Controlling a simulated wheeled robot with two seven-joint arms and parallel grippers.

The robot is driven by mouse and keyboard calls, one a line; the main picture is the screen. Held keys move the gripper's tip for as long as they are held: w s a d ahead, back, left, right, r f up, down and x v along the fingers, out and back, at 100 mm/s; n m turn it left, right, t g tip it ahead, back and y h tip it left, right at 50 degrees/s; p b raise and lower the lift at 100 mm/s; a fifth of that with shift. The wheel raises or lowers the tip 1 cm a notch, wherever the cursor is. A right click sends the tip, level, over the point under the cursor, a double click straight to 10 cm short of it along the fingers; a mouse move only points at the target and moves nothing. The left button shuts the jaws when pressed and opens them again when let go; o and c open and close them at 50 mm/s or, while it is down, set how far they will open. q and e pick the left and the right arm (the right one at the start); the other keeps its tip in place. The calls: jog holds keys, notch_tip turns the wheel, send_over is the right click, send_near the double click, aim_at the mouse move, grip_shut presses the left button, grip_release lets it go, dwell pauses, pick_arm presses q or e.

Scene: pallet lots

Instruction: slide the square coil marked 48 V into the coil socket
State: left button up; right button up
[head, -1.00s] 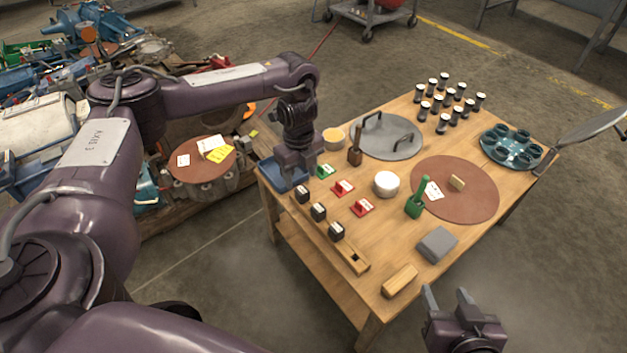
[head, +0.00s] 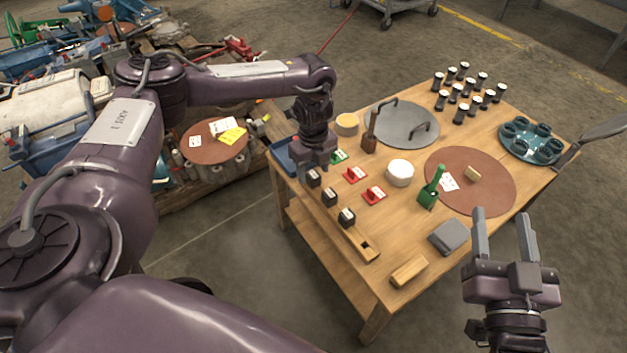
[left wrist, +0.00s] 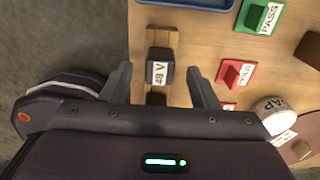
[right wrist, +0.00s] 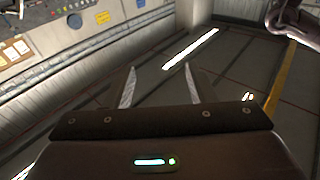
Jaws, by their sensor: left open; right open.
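The dark square coil marked 48 V (left wrist: 160,68) stands in the far end of a wooden rail (head: 345,235). It is the farthest of three dark coils in the head view (head: 313,178). My left gripper (left wrist: 158,75) is open above it, and in the left wrist view the coil shows between and slightly beyond the fingertips. I cannot tell if they touch it. The rail's near end has a dark square opening (head: 365,245); I cannot tell if this is the coil socket. My right gripper (head: 500,215) is open and empty beyond the table's near right edge.
Beside the rail are a blue tray (head: 283,157), a green PASS block (left wrist: 262,15), red blocks (head: 374,194) and a white round tub (head: 400,172). A green-handled stamp (head: 430,190), grey block (head: 449,237) and wooden block (head: 409,270) stand farther right.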

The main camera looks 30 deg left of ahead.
pick_arm(q)
notch_tip(320, 180, down, 2)
jog(key=shift+f+b, duration=0.2)
jog(key=shift+b, duration=0.2)
jog(key=shift+f, duration=0.15)
jog(key=c, duration=1.1)
pick_arm(e)
notch_tip(320, 180, up, 8)
jog(key=s+d+t+y, duration=0.1)
jog(key=t, duration=0.3)
